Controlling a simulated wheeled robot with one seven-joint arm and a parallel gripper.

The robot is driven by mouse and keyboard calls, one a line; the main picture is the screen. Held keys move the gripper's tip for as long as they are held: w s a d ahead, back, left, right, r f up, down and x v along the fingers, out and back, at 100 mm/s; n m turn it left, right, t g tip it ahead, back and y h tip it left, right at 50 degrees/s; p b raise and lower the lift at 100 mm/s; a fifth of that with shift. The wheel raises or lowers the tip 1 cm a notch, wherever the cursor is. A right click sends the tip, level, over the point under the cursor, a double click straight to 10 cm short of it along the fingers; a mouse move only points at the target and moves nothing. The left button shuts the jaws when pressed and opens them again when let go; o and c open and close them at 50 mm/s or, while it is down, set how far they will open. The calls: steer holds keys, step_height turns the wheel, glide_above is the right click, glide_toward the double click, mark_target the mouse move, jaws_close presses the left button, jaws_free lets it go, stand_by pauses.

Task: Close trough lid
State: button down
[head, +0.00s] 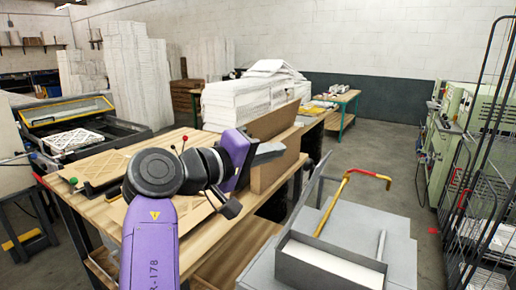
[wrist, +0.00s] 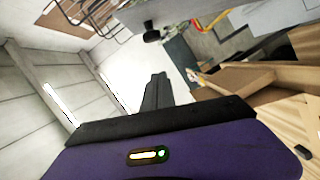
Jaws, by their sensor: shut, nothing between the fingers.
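A grey open-topped trough (head: 330,264) with a pale inside is at the lower right of the head view, on a grey unit (head: 395,250). A thin grey panel (head: 319,180) stands tilted up behind its left end; I cannot tell for sure whether it is the lid. My gripper (head: 270,152) is to the upper left of the trough, beside a cardboard box and apart from the trough. In the wrist view my gripper (wrist: 156,92) shows dark fingers shut together with nothing between them. The trough's inside is partly hidden by its front wall.
An open cardboard box (head: 275,170) stands on the wooden bench (head: 190,235), close to my gripper. A bent yellow and red bar (head: 345,190) rises behind the trough. A black wire rack (head: 485,180) is at the far right. Clear floor (head: 385,150) lies beyond the grey unit.

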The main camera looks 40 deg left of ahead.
steer(key=shift+w+d+f+p, duration=0.25)
steer(key=shift+w+d+p, duration=0.05)
steer(key=shift+d, duration=0.3)
steer(key=shift+w+d+f+p, duration=0.25)
steer(key=shift+d+f+p, duration=0.05)
steer(key=shift+d, duration=0.3)
steer(key=shift+w+d+f+p, duration=0.25)
steer(key=shift+w+d+p, duration=0.05)
steer(key=shift+d, duration=0.3)
